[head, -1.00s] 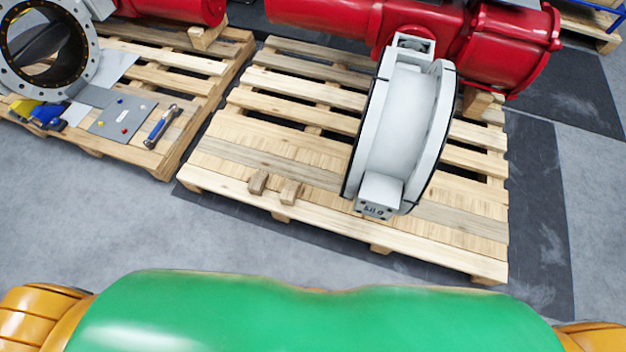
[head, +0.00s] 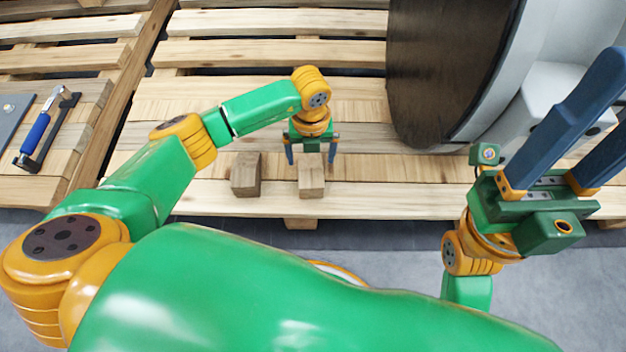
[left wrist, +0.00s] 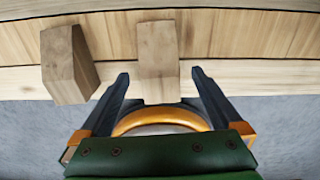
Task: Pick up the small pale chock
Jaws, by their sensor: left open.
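Two small wooden chocks lie side by side near the front edge of the pallet. The paler chock (head: 312,178) is on the right in the head view; the browner one (head: 245,175) is left of it. My left gripper (head: 311,160) is open, pointing down at the far end of the paler chock. In the left wrist view, the paler chock (left wrist: 158,52) has one end between the open fingers (left wrist: 160,76), with gaps at both sides. The browner chock (left wrist: 66,65) is outside the left finger. My right gripper (head: 600,125) is raised at the right, open and empty.
The slatted pallet (head: 360,200) carries a large grey-white valve disc (head: 545,95) at the right, with a dark face. Bare floor lies in front.

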